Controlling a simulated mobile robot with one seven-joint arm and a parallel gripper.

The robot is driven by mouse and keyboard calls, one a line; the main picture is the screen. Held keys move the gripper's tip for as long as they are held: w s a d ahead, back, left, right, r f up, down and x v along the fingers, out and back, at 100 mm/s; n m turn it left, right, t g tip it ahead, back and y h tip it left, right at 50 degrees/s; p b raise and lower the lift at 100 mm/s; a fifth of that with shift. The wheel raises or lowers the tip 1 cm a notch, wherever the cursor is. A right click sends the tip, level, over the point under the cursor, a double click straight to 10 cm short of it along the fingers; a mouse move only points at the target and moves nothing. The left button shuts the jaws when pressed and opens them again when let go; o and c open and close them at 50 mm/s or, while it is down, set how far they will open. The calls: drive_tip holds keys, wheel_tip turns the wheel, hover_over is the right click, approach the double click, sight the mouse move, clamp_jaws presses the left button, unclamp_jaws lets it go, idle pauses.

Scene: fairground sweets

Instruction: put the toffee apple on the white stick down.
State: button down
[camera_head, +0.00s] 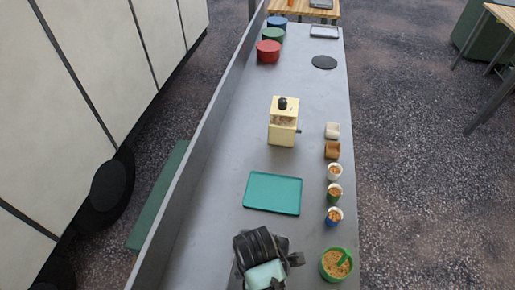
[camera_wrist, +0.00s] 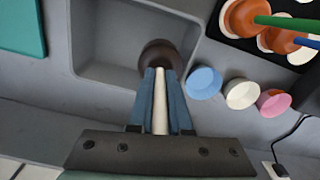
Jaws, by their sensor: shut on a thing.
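In the wrist view the toffee apple (camera_wrist: 160,54) is a dark brown ball on a white stick (camera_wrist: 160,100). My gripper (camera_wrist: 160,78) has blue fingers shut on the white stick, one on each side, with the apple just beyond the fingertips. The apple overlaps a shallow grey square recess (camera_wrist: 105,70) in the picture; I cannot tell its height above it. In the head view, part of my arm covers the near end of the counter, and the apple and fingertips are hidden.
Blue (camera_wrist: 204,82), white (camera_wrist: 241,93) and pink (camera_wrist: 273,102) cups stand right of the fingers. Beyond is a black tray (camera_wrist: 232,40) with brown balls, green and blue sticks. A teal tray (camera_head: 273,194), cream machine (camera_head: 284,128) and green tub (camera_head: 330,272) stand on the grey counter (camera_head: 235,130).

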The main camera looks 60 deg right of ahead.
drive_tip(key=shift+f+p, duration=0.3)
drive_tip(key=shift+f, duration=3.05)
drive_tip(key=shift+f, duration=0.15)
drive_tip(key=c, duration=0.8)
unclamp_jaws()
drive_tip(key=shift+c, duration=0.2)
wheel_tip(320, 180, up, 12)
drive_tip(key=shift+r+b, duration=0.2)
drive_tip(key=shift+b, duration=0.2)
